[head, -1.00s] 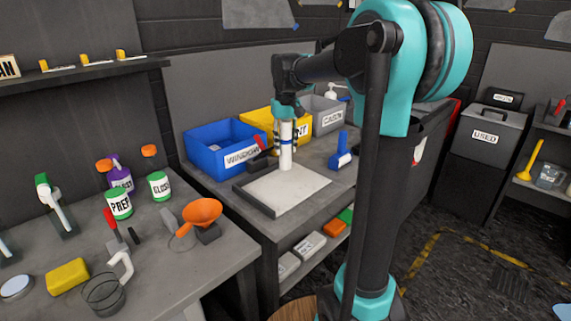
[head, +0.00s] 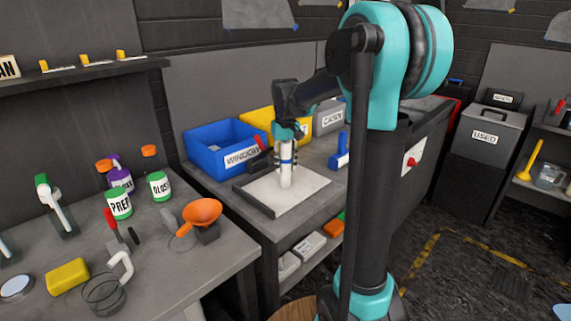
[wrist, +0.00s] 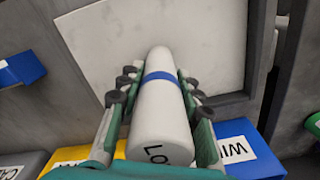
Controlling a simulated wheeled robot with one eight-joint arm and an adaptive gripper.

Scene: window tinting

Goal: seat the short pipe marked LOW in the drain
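My gripper (head: 286,158) is shut on a white pipe (head: 286,176) with a blue band, held upright over the white square panel (head: 308,190) on the bench. In the wrist view the pipe (wrist: 166,108) lies between the gripper fingers (wrist: 158,82), and part of its mark shows, reading "LO". The pipe's lower end is at or just above the panel; I cannot tell whether it touches. No drain opening shows in either view; the pipe may cover it.
A dark raised edge (head: 252,200) borders the panel at front left. Behind stand a blue WINDOW bin (head: 215,150), a yellow bin (head: 262,118) and a grey bin (head: 328,117). An orange funnel (head: 202,212) stands on the nearer bench.

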